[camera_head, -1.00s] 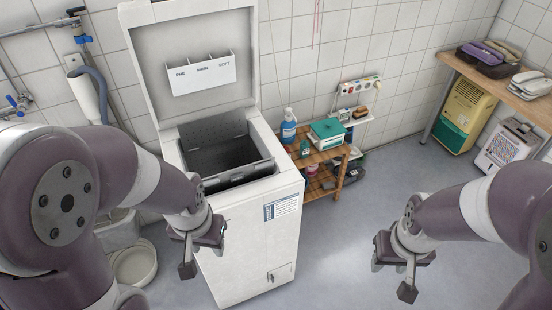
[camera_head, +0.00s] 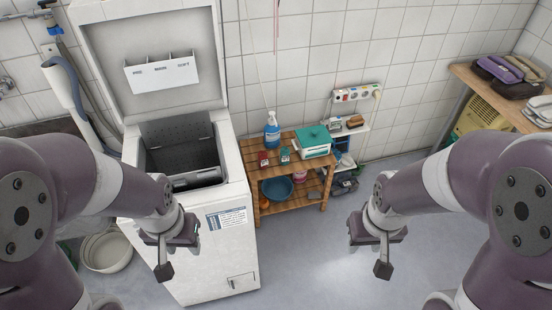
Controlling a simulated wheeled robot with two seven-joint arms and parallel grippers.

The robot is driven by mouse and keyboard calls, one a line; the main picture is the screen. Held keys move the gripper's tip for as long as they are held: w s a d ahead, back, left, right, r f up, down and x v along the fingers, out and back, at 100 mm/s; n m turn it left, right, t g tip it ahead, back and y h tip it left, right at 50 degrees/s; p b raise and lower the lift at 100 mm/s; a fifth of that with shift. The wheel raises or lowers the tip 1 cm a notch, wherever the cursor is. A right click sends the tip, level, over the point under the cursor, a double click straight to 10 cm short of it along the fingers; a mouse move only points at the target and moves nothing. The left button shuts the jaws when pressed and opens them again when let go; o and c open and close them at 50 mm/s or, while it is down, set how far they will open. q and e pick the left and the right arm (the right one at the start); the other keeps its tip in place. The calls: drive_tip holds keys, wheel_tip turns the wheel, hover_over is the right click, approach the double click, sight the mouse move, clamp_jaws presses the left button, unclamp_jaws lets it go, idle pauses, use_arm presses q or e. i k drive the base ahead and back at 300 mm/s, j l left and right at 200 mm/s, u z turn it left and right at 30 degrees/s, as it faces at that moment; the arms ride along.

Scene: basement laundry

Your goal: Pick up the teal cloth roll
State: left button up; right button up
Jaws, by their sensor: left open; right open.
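I cannot pick out a teal cloth roll for certain. A teal-topped white box (camera_head: 313,142) sits at the right end of the wooden stand (camera_head: 262,165). A small teal item (camera_head: 285,156) lies left of it, too small to tell what it is. My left gripper (camera_head: 165,254) is open and empty, in front of the white washing machine (camera_head: 205,260). My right gripper (camera_head: 371,254) is open and empty over bare floor, to the right of the stand. Neither gripper touches anything.
The washing machine's lid (camera_head: 150,30) stands open. A blue spray bottle (camera_head: 271,130) and a small red item (camera_head: 264,158) stand on the stand; a dark blue basin (camera_head: 277,187) is below. A wooden table (camera_head: 480,85) is at right. Floor ahead is clear.

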sight(285, 152)
drive_tip(key=i+l+z, duration=0.25)
drive_tip(key=i+z, duration=0.15)
drive_tip(key=i, duration=0.5)
drive_tip(key=i+z, duration=0.45)
drive_tip(key=i, duration=0.45)
